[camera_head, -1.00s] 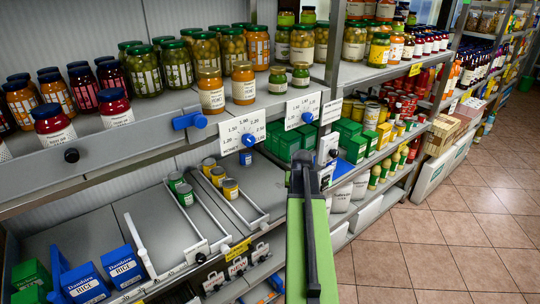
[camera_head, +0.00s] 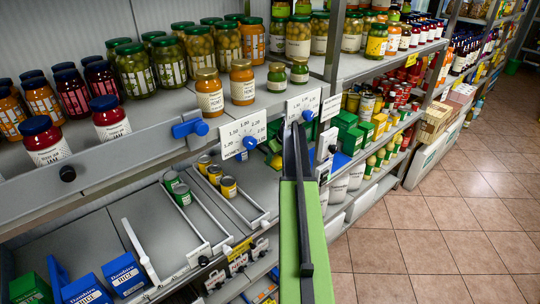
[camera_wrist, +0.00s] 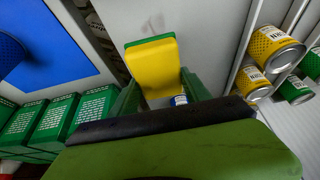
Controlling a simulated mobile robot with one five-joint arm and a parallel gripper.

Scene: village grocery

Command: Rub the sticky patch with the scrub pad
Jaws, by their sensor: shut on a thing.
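The scrub pad, yellow with a green layer (camera_wrist: 150,68), is held between the two green fingers of my gripper (camera_wrist: 158,88) in the wrist view. A bit of its yellow shows left of my arm in the head view (camera_head: 277,162). A faint grey smudge that looks like the sticky patch (camera_wrist: 147,22) lies on the pale grey shelf surface (camera_wrist: 205,35), just beyond the pad's far edge. I cannot tell whether the pad touches the shelf. My arm hides most of this area in the head view.
Yellow tins (camera_wrist: 270,52) stand in a wire rail at the right of the wrist view. Green boxes (camera_wrist: 85,115) and a blue mat (camera_wrist: 45,45) are at the left. Glass jars (camera_head: 210,92) line the shelf above, with price labels (camera_head: 242,132) on its edge.

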